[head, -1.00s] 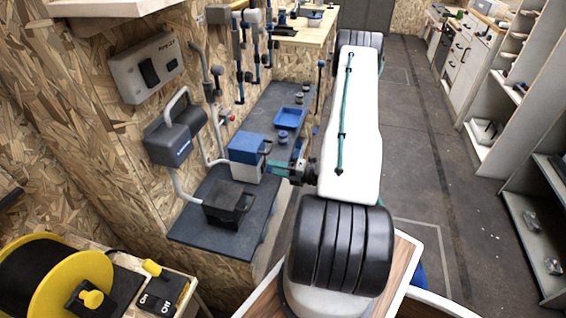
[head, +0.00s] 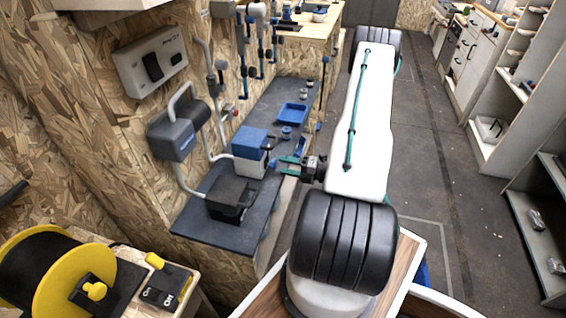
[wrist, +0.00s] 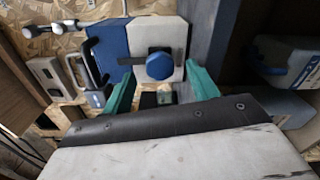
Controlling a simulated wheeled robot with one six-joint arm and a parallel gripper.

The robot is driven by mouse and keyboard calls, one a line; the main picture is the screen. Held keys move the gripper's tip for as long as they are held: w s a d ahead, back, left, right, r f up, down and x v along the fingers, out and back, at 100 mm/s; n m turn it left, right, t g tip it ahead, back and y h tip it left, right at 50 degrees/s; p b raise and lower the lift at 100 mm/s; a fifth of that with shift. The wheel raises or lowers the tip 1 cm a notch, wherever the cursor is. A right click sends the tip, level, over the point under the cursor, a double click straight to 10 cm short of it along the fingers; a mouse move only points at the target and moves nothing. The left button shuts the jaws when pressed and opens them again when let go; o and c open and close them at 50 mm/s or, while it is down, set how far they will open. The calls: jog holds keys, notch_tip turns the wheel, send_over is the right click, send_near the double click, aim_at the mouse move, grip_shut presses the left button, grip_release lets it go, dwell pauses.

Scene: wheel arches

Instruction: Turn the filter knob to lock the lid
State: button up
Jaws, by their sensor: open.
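The filter is a box with a blue lid (head: 250,139) over a white body (head: 247,165), standing on the dark bench. Its blue knob (head: 273,163) shows at the box's right side, just left of my gripper (head: 280,165). The teal fingers of my gripper (wrist: 160,72) are open, one on each side of the knob, with gaps between. Nothing is held.
A black open-topped box (head: 231,198) stands in front of the filter. A blue tray (head: 293,113) lies farther back on the bench (head: 215,235). A grey wall unit with a pipe (head: 180,135) is to the left. The floor (head: 420,170) right of my arm is clear.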

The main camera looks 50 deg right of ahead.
jog(key=shift+v, duration=2.4)
